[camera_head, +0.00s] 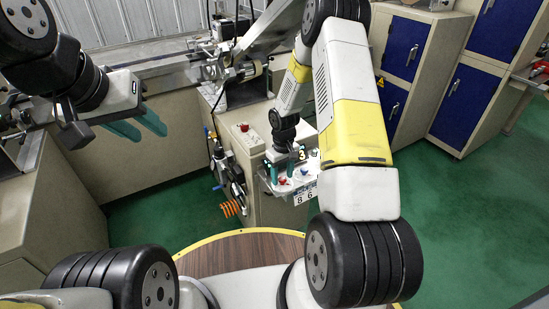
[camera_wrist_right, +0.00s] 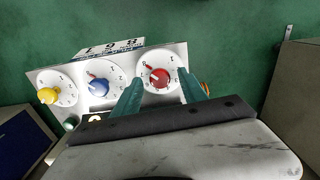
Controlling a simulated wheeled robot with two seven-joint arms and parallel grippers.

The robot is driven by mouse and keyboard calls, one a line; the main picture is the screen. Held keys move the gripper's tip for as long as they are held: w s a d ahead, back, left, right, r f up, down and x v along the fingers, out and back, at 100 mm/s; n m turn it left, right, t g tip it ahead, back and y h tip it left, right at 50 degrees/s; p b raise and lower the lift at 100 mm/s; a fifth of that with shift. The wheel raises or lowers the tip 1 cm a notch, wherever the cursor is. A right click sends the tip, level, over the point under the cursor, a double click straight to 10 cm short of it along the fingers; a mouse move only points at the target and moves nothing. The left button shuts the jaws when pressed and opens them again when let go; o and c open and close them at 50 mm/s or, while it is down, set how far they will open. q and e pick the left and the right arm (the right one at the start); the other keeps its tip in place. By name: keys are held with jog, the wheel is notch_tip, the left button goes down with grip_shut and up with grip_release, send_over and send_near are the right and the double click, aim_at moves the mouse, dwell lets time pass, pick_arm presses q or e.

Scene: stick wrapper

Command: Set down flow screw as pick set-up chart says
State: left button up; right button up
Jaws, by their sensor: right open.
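A white panel carries three knobs on numbered dials in the right wrist view: yellow (camera_wrist_right: 48,95), blue (camera_wrist_right: 98,87) and red (camera_wrist_right: 159,75). A chart with large digits (camera_wrist_right: 110,48) stands at the panel's edge, upside down in this view. In the head view the chart (camera_head: 306,194) shows an 8 and a 6; the rest is hard to read. My right gripper (camera_head: 286,166) is open over the panel, its teal fingers (camera_wrist_right: 161,78) either side of the red knob in the picture; contact cannot be told. My left gripper (camera_head: 149,134) is open and empty, away from the panel.
A beige machine cabinet (camera_head: 251,150) stands beside the panel, with hoses and an orange coil (camera_head: 230,209) at its side. Blue-doored cabinets (camera_head: 408,47) stand at the back right. Green floor (camera_head: 450,210) is clear at the right.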

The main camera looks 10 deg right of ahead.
notch_tip(320, 180, up, 8)
jog(key=shift+f, duration=0.2)
dwell(0.4)
notch_tip(320, 180, up, 12)
jog(key=m+t, duration=0.1)
send_over(282, 178)
jog(key=s, duration=0.2)
jog(key=s+r+m+t, duration=0.1)
jog(key=s+r, duration=0.2)
jog(key=r, duration=0.2)
jog(key=s+r+t, duration=0.1)
jog(key=s+r, duration=0.2)
jog(key=r, duration=0.3)
jog(key=s+a+r+m+t+y, duration=0.1)
jog(key=s+r, duration=0.4)
jog(key=s, duration=0.3)
jog(key=s+a+r+m+t+y, duration=0.1)
jog(key=s+r+t, duration=0.1)
jog(key=s+r, duration=0.3)
jog(key=s, duration=0.4)
